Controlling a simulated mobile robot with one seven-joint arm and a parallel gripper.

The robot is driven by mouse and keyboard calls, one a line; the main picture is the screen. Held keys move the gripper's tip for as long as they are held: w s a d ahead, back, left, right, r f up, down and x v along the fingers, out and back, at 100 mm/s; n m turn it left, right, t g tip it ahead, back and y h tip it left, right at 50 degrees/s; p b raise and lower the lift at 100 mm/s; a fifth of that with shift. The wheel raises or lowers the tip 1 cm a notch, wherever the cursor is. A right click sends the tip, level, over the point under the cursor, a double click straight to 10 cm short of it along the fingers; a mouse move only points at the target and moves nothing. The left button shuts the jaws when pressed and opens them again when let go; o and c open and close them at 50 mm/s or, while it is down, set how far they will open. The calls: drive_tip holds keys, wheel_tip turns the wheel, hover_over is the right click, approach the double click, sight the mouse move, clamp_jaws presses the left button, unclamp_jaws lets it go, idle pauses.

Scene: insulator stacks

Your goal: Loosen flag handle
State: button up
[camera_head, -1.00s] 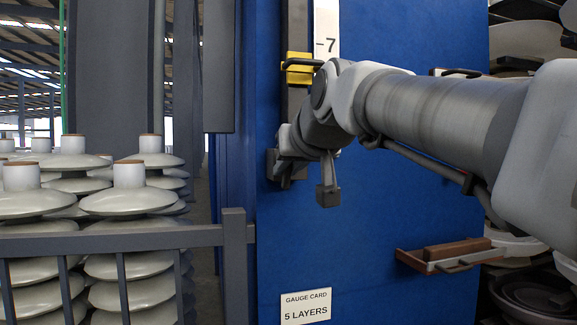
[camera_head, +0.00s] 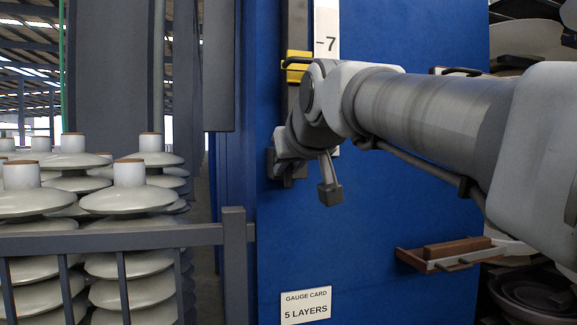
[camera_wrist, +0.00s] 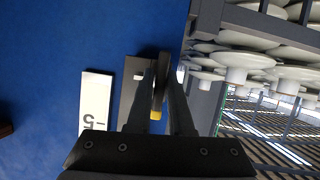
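A dark handle (camera_wrist: 162,72), likely the flag handle, stands out from a dark vertical rail on the blue panel. In the wrist view it lies between the two dark fingers of my gripper (camera_wrist: 162,82), which appear closed on it. In the head view my gripper (camera_head: 283,168) is at the rail, low and left of my wrist; its fingertips and the handle are mostly hidden there. A yellow slider (camera_head: 292,74) with a black bar handle sits higher on the rail (camera_head: 297,25). A bit of yellow (camera_wrist: 155,115) also shows between the fingers in the wrist view.
A white scale strip (camera_head: 326,25) marked 7 runs beside the rail. The gauge card (camera_head: 306,306) reads 5 LAYERS. A small shelf (camera_head: 413,259) holds a brown block (camera_head: 457,248). A grey fence (camera_head: 150,238) fronts white insulator stacks (camera_head: 130,202).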

drive_tip(key=o, duration=0.3)
drive_tip(key=shift+o, duration=0.2)
drive_tip(key=v, duration=1.7)
drive_tip(key=shift+s+b, duration=0.25)
drive_tip(key=shift+b, duration=0.15)
drive_tip(key=s+d+f+m+g+h, duration=0.1)
drive_tip(key=s+d+f+g, duration=0.1)
drive_tip(key=f, duration=1.1)
drive_tip(key=s+d+f+m+g+h, duration=0.1)
drive_tip(key=s+d+f+g, duration=0.2)
drive_tip(key=f, duration=1.1)
drive_tip(key=s+d+f+m+g+h, duration=0.1)
drive_tip(key=s+d+f, duration=0.3)
drive_tip(key=f, duration=0.9)
drive_tip(key=shift+d+f+m+g, duration=0.35)
drive_tip(key=shift+d+m+g, duration=0.05)
drive_tip(key=shift+d+g, duration=0.3)
